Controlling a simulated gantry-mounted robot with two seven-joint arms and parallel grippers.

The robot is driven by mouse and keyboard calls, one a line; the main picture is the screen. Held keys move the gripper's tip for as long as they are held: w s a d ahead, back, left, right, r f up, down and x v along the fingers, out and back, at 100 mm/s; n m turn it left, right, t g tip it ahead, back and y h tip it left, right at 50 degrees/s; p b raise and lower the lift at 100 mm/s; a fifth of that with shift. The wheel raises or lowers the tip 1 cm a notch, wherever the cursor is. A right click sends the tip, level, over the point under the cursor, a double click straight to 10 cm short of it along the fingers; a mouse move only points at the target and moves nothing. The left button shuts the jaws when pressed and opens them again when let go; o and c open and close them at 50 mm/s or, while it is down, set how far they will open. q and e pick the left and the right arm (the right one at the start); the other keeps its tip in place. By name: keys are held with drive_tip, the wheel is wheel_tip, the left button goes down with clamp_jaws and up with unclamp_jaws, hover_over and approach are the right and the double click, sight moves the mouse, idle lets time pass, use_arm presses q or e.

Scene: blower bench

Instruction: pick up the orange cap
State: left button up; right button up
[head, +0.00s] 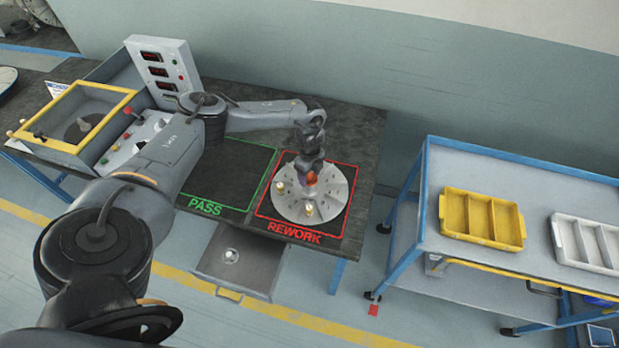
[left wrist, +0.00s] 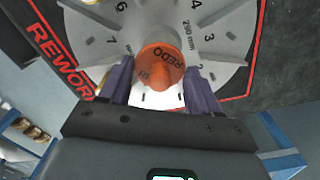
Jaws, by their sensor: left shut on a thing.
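The orange cap (head: 311,179) is at the middle of the grey finned disc (head: 338,193), which lies in the red REWORK square. My left gripper (head: 309,171) comes down from above and is shut on the cap, with one purple-grey finger (left wrist: 118,82) on each side. I cannot tell whether the cap still touches the disc. My right gripper is not in view.
Brass-coloured pieces (head: 308,210) sit on the disc. The green PASS square (head: 240,170) is bare. An open drawer (head: 237,262) juts out below the bench front. A blue cart at right holds a yellow tray (head: 482,240) and a white tray (head: 570,262).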

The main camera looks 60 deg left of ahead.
use_arm(q)
drive_tip(key=shift+c, duration=0.7)
drive_tip(key=shift+r, duration=0.15)
